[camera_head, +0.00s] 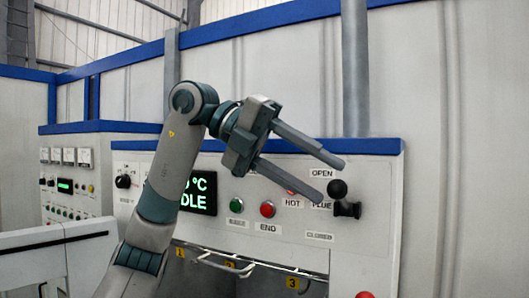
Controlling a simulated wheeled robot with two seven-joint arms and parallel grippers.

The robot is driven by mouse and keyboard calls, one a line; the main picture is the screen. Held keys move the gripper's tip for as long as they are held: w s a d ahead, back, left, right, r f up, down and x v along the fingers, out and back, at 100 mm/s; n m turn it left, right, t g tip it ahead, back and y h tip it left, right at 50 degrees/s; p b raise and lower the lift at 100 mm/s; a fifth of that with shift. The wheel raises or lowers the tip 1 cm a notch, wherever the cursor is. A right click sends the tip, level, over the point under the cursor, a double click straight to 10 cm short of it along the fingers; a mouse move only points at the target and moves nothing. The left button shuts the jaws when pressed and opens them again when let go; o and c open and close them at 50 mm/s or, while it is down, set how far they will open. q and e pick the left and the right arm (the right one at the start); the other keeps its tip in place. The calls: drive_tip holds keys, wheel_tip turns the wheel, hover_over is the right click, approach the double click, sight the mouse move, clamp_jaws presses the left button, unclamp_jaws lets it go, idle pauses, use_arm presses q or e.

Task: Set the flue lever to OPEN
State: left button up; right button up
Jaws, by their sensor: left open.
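The flue lever (338,190) is a black ball-ended handle on a black mount at the right of the control panel. Its ball sits above and slightly left of the mount, nearer the OPEN label (322,173) than the CLOSED label (319,237). My left gripper (335,172) is open, its two long grey fingers pointing right and down. In the picture its fingertips are just above and left of the ball. I cannot tell the depth gap, and nothing is between the fingers. My right gripper is not in view.
The panel also carries a green button (237,205), a red button (267,208) and a green-lettered display (203,193), partly hidden by my left arm. Below is a recessed opening with a metal bar (225,266) and numbered yellow tags. A grey post (355,70) rises behind the panel.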

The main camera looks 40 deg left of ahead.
use_arm(q)
drive_tip(key=b+v, duration=0.1)
drive_tip(key=v, duration=0.8)
drive_tip(key=shift+s+a+r, duration=0.15)
drive_tip(key=shift+a+r, duration=0.05)
drive_tip(key=shift+f, duration=0.1)
idle(0.5)
